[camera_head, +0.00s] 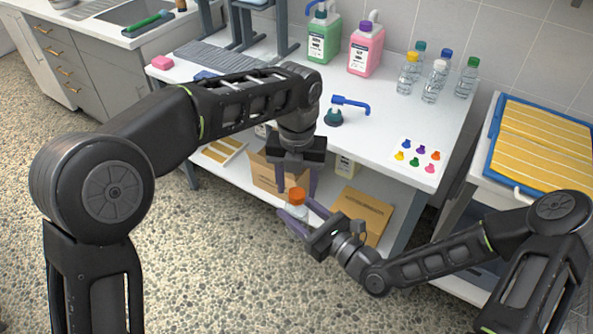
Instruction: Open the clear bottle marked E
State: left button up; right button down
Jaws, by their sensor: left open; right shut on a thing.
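A clear bottle (298,211) with an orange cap (297,194) is held upright in front of the white table, clear of it. My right gripper (294,217) is shut on the bottle's body from the right. My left gripper (296,188) points down from above with its two fingers apart, one on each side of the orange cap. I cannot tell whether a finger touches the cap. Any letter on the bottle is too small or hidden to read.
The white table (385,120) holds a blue pump head (350,103), a card of coloured marks (419,156), green (324,37) and pink (366,50) jugs, and several capped clear bottles (434,80). A cardboard box (264,176) sits on the lower shelf. A blue-edged tray (537,145) is at right.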

pick_arm(q)
jog(key=shift+f, duration=0.8)
jog(key=shift+c, duration=0.5)
grip_shut()
